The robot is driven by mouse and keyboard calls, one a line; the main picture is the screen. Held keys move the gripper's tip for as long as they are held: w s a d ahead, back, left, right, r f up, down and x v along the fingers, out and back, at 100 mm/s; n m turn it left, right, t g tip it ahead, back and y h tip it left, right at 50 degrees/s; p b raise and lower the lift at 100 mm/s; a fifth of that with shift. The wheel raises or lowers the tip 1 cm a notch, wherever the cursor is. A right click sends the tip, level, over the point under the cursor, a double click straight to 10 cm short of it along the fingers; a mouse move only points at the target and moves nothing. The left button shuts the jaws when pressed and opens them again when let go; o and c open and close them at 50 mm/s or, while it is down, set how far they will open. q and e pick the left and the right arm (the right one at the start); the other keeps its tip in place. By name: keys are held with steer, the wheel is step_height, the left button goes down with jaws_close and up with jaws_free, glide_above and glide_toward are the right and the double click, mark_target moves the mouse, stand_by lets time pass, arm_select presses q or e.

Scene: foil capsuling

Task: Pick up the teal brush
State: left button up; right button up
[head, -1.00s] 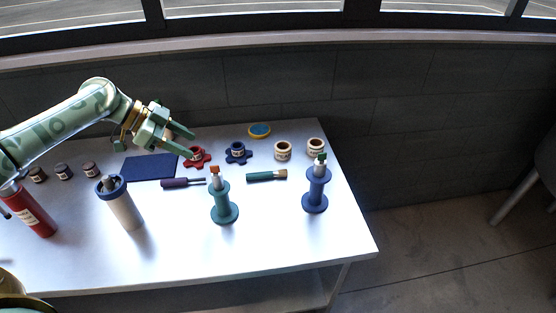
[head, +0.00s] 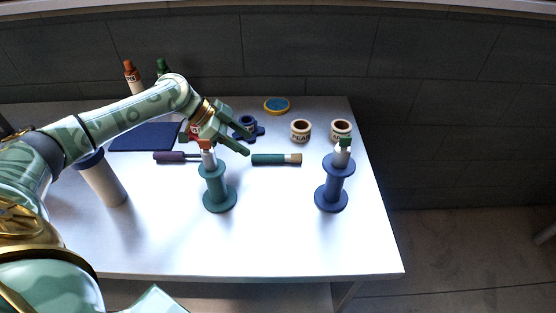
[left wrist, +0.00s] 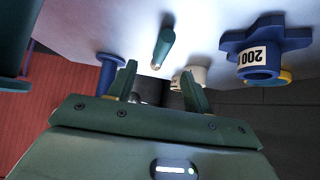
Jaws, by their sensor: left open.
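The teal brush (head: 270,160) lies flat on the white table between the teal spool stand and the blue spool stand. Its pale tip points right. My left gripper (head: 248,140) is open and empty, above the table just left of and behind the brush handle. In the left wrist view the brush (left wrist: 164,45) lies beyond the open fingers (left wrist: 160,72), roughly in line with the gap between them, its metal band towards the gripper. The fingers do not touch it. My right gripper is not in view.
The teal spool stand (head: 218,196) stands close to the left gripper's near side. The blue spool stand (head: 332,194) is to the right. Behind are a blue lobed holder (head: 255,132), two cream rings (head: 300,131) and a yellow-rimmed blue disc (head: 277,106). A purple-handled tool (head: 170,157) lies left.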

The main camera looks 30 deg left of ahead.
mark_target(264, 154)
arm_select(q)
steer(key=x, duration=0.2)
steer(key=shift+w+d+f, duration=0.15)
steer(key=shift+d+f, duration=0.05)
steer(key=shift+f, duration=0.05)
steer(key=b+x, duration=0.2)
steer(key=x, duration=0.3)
steer(key=shift+w+a+f, duration=0.15)
steer(key=c, duration=1.1)
